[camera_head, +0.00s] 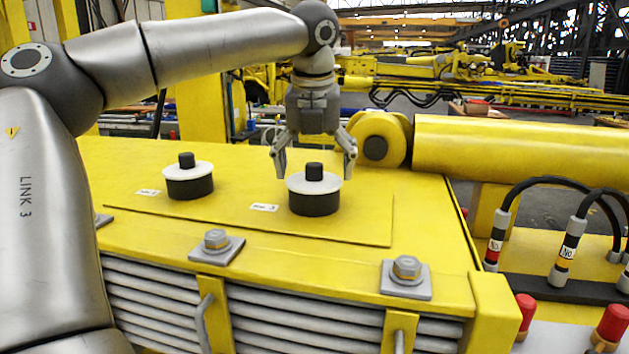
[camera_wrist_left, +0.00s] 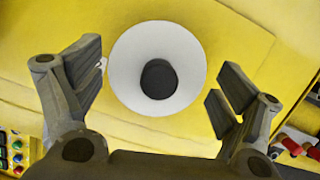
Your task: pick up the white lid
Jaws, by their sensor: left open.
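Two white lids with black knobs sit on black round bases on the yellow housing. The right white lid (camera_head: 298,184) is below my left gripper (camera_head: 314,170), its black knob (camera_head: 314,171) upright in the middle. My left gripper is open, pointing down, with its fingers apart on both sides of the knob, and it holds nothing. In the left wrist view the white lid (camera_wrist_left: 128,62) lies between the open fingers (camera_wrist_left: 163,88), slightly left of centre, with no finger visibly touching it. The left white lid (camera_head: 206,168) stands apart from the gripper. My right gripper is not in view.
The yellow housing top (camera_head: 240,185) is mostly clear around the lids. Bolts (camera_head: 216,240) stand along its front edge. A yellow boom cylinder (camera_head: 520,150) lies behind at the right. Black hoses (camera_head: 560,182) and red-capped fittings (camera_head: 525,308) are at the right.

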